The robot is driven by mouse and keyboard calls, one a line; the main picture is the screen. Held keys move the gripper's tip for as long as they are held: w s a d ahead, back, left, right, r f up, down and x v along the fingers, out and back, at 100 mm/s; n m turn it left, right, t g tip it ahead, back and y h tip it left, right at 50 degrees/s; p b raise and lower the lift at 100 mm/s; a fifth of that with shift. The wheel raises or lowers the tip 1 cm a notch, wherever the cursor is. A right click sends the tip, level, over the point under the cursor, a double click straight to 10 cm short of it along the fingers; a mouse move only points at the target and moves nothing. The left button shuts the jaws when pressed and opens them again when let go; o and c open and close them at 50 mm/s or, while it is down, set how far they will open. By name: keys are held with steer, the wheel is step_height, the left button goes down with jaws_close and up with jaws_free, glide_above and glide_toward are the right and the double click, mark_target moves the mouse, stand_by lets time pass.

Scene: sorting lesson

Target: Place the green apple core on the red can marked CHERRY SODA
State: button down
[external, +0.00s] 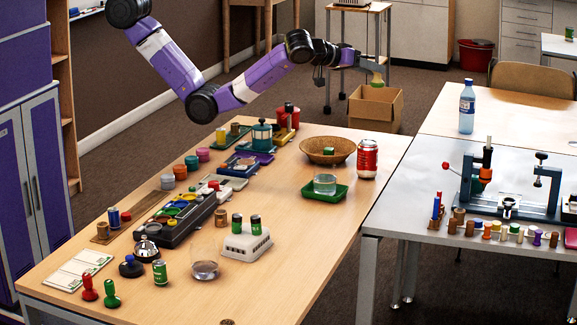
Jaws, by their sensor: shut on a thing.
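My gripper (378,72) is at the upper right of the external view, at the end of my purple arm. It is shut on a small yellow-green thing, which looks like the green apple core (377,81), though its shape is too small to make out. The gripper holds it high, well above the table top and clear of everything. The red can (367,159) with a pale label stands upright near the right edge of the wooden table, lower in the picture than the gripper. Its lettering is too small to read. Nothing rests on its top.
A brown bowl (311,151) with a small green thing in it stands left of the can. A green tray (312,191) holding a clear glass dish is in front. A cardboard box (372,114) is behind the table. The table's front right is clear.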

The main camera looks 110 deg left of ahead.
steer(key=s+a+n+g+y, duration=0.1)
steer(key=s+a+g, duration=0.15)
steer(key=a, duration=0.35)
steer(key=p, duration=0.2)
glide_above(363, 143)
steer(key=shift+n+t, duration=0.25)
steer(key=shift+n, duration=0.15)
step_height(363, 143, down, 20)
steer(key=shift+r, duration=0.25)
steer(key=shift+f+b, duration=0.15)
steer(key=shift+b, duration=0.2)
steer(key=c, duration=0.9)
jaws_free()
